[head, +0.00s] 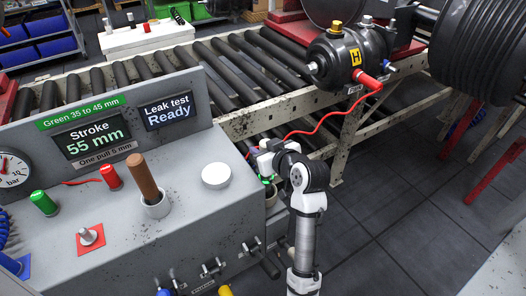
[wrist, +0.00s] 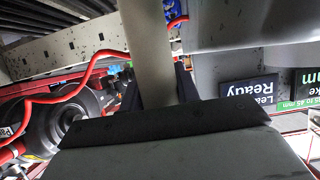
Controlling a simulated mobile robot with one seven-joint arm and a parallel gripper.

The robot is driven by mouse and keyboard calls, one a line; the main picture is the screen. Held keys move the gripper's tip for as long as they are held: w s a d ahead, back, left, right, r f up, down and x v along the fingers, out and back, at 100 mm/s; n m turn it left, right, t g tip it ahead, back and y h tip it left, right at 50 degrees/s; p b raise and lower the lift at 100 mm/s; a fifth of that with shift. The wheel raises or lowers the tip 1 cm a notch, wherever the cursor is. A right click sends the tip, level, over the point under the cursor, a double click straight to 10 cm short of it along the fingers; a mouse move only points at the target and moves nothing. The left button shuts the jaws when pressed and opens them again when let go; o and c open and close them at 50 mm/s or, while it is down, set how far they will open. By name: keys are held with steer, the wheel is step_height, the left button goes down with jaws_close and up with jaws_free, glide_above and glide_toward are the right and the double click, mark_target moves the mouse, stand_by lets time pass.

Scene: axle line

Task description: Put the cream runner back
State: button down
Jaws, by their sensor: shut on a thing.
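The cream runner (wrist: 148,50) is a smooth, pale, rod-like piece in the wrist view. It rises from between the dark fingers of my gripper (wrist: 158,88) toward the top edge. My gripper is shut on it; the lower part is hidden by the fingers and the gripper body. In the head view my gripper (head: 265,158) is at the right end of the grey console, in front of the roller conveyor. I cannot make out the runner clearly there.
The grey console (head: 190,225) carries a brown handle (head: 145,177) in a white cup, a white round cap (head: 216,175) and screens reading 55 mm and Ready. A red hose (head: 325,122) runs behind my gripper to a black cylinder (head: 350,58). Open floor (head: 385,215) lies right.

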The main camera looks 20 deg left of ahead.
steer(key=shift+f, duration=0.5)
steer(key=c, duration=1)
jaws_free()
steer(key=shift+c, duration=0.2)
steer(key=b+v, duration=0.1)
steer(key=v, duration=1.1)
steer(key=shift+s, duration=0.1)
